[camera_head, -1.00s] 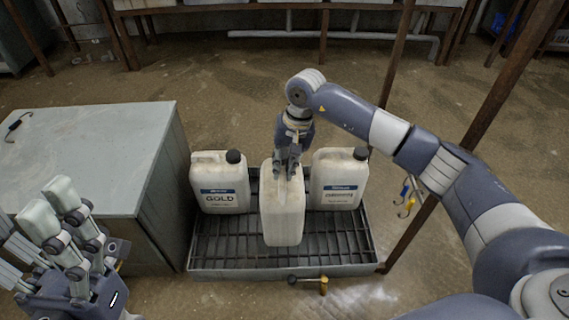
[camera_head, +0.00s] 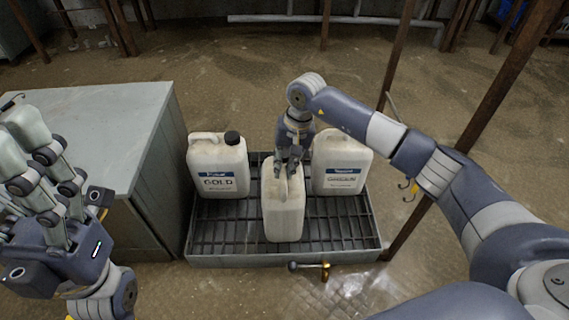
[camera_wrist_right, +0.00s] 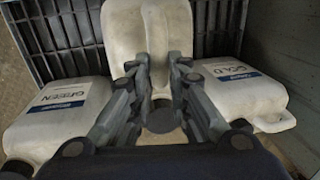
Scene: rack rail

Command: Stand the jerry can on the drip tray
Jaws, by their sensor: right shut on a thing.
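A pale, dirty white jerry can (camera_head: 284,212) is upright in my right gripper (camera_head: 288,168), which is shut on its top handle. The can is over the front middle of the drip tray (camera_head: 230,259), a grey tray with a dark grating. I cannot tell whether its base touches the grating. In the right wrist view the same can (camera_wrist_right: 150,30) is at the top centre, between the fingers (camera_wrist_right: 160,85). My left gripper (camera_head: 38,140) is at the left edge, fingers spread and empty, partly cut off.
A white GOLD can (camera_head: 217,172) stands at the tray's back left and a GREEN can (camera_head: 341,178) at its back right. A grey cabinet (camera_head: 95,125) is left of the tray. A rusty post (camera_head: 480,125) rises at right. A tool (camera_head: 311,267) lies in front.

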